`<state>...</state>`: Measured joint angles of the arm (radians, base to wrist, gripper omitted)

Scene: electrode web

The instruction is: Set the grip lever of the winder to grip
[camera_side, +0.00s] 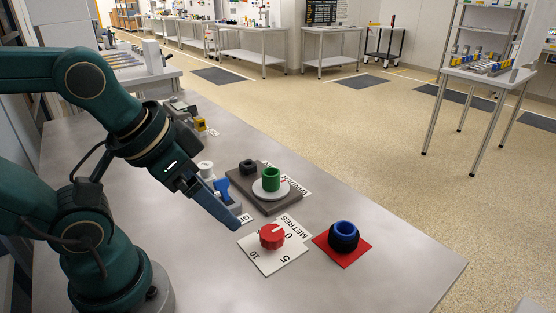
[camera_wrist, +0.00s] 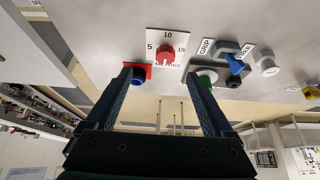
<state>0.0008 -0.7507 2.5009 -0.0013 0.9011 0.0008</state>
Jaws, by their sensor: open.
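The blue grip lever (camera_wrist: 236,64) shows in the wrist view on a grey block between the GRIP label (camera_wrist: 205,46) and the FREE label (camera_wrist: 243,52). It appears nearer FREE, but its exact setting is hard to tell. In the side view the lever (camera_side: 222,187) is partly behind my arm. The winder (camera_side: 283,204) is a dark base carrying a pale disc and a green ring (camera_side: 271,179). My gripper (camera_side: 236,224) is above the table, in front of the lever.
A red knob (camera_side: 271,236) sits on a white METRES dial card (camera_side: 262,262). A dark roll with a blue core (camera_side: 344,236) stands on a red square (camera_side: 343,259). A small white cylinder (camera_side: 206,168) stands near the lever. The table's right front is clear.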

